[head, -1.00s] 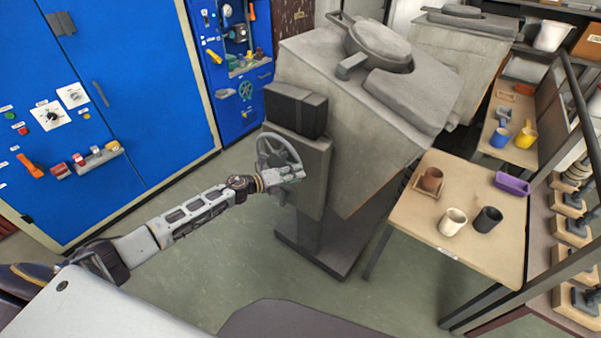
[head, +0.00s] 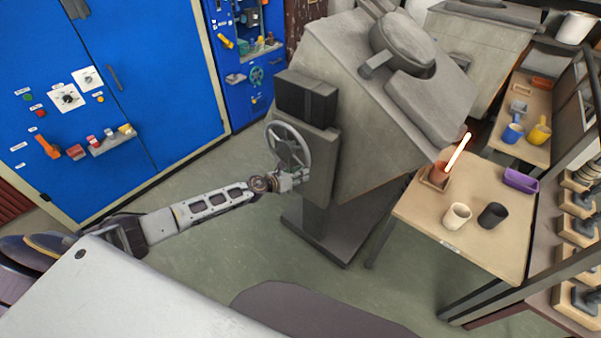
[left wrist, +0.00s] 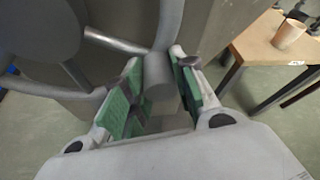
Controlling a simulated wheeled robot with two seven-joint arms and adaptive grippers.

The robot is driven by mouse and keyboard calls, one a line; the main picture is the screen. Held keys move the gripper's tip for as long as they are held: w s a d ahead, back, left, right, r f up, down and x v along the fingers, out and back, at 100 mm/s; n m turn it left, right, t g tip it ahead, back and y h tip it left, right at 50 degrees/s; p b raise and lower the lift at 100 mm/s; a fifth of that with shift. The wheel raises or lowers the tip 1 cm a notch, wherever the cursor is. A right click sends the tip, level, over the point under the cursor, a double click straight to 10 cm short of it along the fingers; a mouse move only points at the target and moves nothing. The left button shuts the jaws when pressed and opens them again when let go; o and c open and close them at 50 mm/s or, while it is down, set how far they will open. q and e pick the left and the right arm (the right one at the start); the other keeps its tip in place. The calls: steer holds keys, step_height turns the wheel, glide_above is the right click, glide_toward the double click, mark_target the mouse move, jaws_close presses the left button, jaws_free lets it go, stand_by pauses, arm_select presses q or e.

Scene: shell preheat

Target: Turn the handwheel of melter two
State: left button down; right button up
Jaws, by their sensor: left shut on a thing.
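The near melter (head: 345,165) is a grey block body with a round lid, on a stand. Its spoked grey handwheel (head: 285,140) is on the side facing me. My left gripper (head: 299,179) is at the wheel's lower right edge. In the left wrist view its green-padded fingers (left wrist: 157,98) are shut on a grey grip (left wrist: 160,75) of the handwheel, whose rim and spokes show at upper left. A glowing orange-white stream (head: 458,152) stands over a brown cup (head: 439,173) in a small tray on the table. My right gripper is out of view.
The light table (head: 480,240) right of the melter also holds a cream cup (head: 456,216), a dark cup (head: 492,215) and a purple tray (head: 520,180). A second grey melter (head: 470,55) stands behind. Blue cabinets (head: 150,60) line the left. The floor between is clear.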

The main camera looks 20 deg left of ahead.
arm_select(q)
steer(key=shift+s+d+f, duration=0.1)
steer(key=shift+f, duration=0.1)
steer(key=c, duration=1.3)
jaws_free()
steer(key=shift+c, duration=0.2)
steer(key=shift+o, duration=1)
steer(key=shift+r, duration=0.1)
steer(key=shift+a+r, duration=0.1)
steer(key=shift+a, duration=0.1)
steer(key=v, duration=1.1)
steer(key=shift+s+r, duration=0.15)
steer(key=shift+s, duration=0.1)
steer(key=shift+a, duration=0.1)
